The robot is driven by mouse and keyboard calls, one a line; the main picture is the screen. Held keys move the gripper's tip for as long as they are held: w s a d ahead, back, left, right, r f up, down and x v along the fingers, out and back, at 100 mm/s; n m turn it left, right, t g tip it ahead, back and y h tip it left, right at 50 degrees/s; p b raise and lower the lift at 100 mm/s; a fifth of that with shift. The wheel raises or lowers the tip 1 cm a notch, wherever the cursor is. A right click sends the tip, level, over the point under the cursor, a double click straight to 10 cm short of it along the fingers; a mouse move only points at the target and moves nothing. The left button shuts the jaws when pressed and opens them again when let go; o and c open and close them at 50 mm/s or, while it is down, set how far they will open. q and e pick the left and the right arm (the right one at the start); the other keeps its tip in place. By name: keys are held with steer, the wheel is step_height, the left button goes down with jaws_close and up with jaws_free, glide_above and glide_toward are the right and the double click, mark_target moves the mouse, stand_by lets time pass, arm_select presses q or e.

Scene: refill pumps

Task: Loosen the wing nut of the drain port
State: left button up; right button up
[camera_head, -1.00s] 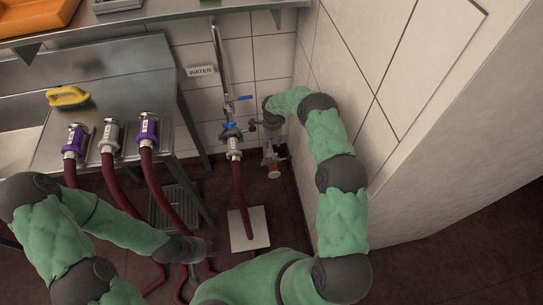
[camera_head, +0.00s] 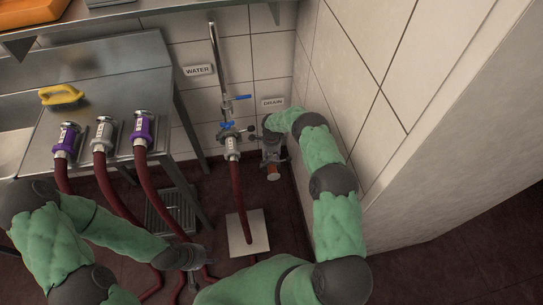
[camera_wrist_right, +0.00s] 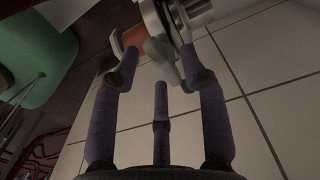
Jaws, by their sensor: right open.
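The drain port (camera_head: 271,150) is low on the tiled wall under the DRAIN sign (camera_head: 272,102), with a reddish end at its bottom. In the right wrist view its silver clamp (camera_wrist_right: 176,14) is at the top, beside an orange-red part (camera_wrist_right: 130,38). The grey wing nut (camera_wrist_right: 163,58) hangs from the clamp between the fingertips of my right gripper (camera_wrist_right: 160,66), which is open around it; contact cannot be told. In the head view that gripper is largely hidden behind its arm. My left gripper (camera_head: 190,257) is low over the floor, away from the port; its fingers are unclear.
The water pipe with a blue-handled valve (camera_head: 228,132) and a red hose (camera_head: 238,190) stands just left of the port. A side wall (camera_head: 375,100) is close on the right.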

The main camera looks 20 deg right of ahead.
jaws_close()
stand_by(0.3)
